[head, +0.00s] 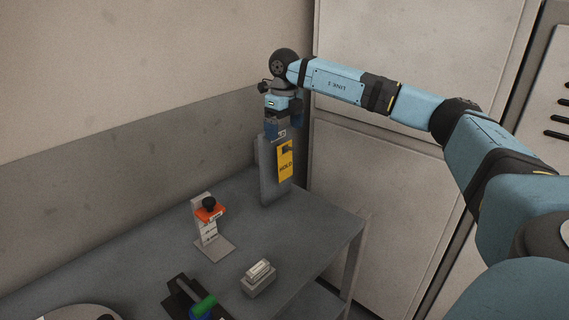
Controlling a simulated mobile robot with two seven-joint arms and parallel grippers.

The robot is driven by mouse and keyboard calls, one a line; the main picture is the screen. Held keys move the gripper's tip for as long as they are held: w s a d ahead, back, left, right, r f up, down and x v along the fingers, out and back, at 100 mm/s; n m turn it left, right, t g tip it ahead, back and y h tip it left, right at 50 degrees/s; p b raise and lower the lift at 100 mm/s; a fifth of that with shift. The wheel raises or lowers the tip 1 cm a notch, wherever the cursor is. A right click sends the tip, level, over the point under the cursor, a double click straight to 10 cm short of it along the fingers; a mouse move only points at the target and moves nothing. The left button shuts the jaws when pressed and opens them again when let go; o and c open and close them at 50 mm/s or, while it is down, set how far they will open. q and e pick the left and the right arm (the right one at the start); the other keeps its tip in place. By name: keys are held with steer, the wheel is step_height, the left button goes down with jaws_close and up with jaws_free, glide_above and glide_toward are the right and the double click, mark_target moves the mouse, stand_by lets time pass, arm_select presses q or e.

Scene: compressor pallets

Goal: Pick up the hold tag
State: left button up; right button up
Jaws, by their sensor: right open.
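The hold tag (285,162) is yellow with dark lettering reading HOLD. It hangs upright on the front of a grey upright stand (268,185) at the far right end of the table. My right gripper (276,132) points down at the top of the stand, just above and slightly left of the tag. It is open; its fingertips are small here, and I cannot tell whether they touch the tag or its hanger. My left gripper is not in view.
The grey table (205,270) runs along the wall. On it are a small stand with an orange piece and black knob (210,208), a small light block on a base (259,275), and a dark fixture with a green part (204,306). Tall light panels (390,180) stand behind my right arm.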

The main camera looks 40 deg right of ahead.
glide_above(284, 161)
steer(key=f, duration=0.4)
steer(key=shift+w+d+f, duration=0.2)
steer(key=shift+d+f, duration=0.1)
steer(key=shift+d, duration=0.05)
steer(key=shift+c, duration=0.4)
steer(key=c, duration=1.1)
steer(key=shift+c, duration=0.2)
steer(key=shift+r, duration=0.15)
